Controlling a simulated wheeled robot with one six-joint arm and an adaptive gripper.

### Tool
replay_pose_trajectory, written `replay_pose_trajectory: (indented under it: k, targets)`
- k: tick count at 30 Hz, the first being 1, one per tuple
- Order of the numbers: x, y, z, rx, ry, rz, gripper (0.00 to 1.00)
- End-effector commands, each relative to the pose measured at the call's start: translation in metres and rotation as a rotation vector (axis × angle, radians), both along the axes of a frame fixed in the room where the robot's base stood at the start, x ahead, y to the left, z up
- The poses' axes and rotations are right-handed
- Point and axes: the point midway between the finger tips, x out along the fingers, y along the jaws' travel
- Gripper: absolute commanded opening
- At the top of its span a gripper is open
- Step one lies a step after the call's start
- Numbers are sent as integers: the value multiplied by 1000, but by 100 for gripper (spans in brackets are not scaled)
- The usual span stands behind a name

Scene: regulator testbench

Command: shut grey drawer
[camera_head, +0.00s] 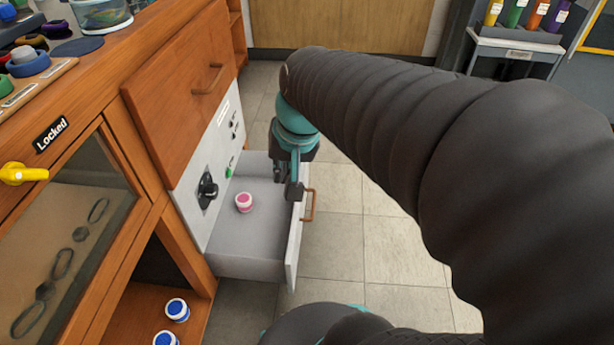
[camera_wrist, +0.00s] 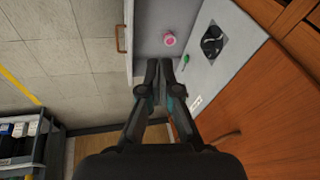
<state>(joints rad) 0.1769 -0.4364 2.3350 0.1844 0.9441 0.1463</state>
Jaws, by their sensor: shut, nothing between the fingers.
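A small pink and white round item (camera_head: 244,202) lies inside the drawer. My gripper (camera_head: 285,190) is over the drawer's far part, close to the inner side of the front panel. In the wrist view my gripper (camera_wrist: 159,70) has its fingertips together, with nothing between them. I cannot tell whether it touches the drawer.
A black knob (camera_head: 207,190) and a green switch (camera_head: 229,172) are on the grey panel behind the drawer. A wooden drawer front (camera_head: 185,85) with a handle is above. Blue and white round items (camera_head: 177,310) sit on a low shelf. The tiled floor beyond the drawer front is clear.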

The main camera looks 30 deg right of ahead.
Motion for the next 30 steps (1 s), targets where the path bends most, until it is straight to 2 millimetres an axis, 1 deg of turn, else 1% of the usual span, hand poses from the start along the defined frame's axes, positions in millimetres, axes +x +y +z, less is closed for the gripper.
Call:
replay_pose_trajectory:
  k: [1,3,8,11,17,18,20,23,24,27,30]
  targets:
    - [13,-8,-9,39,34,-64,0]
    - [30,-18,-17,98,73,-152,0]
    - [67,-45,-41,233,156,-352,0]
    - [90,-65,-59,317,205,-480,0]
    - [129,-113,-105,490,302,-735,0]
    - [136,-124,-115,524,319,-786,0]
    - [145,-140,-131,578,347,-864,0]
    - [158,-169,-160,669,391,-993,0]
    - [162,-181,-173,706,409,-1043,0]
    - [171,-210,-205,799,450,-1169,0]
    - [175,-237,-235,885,486,-1281,0]
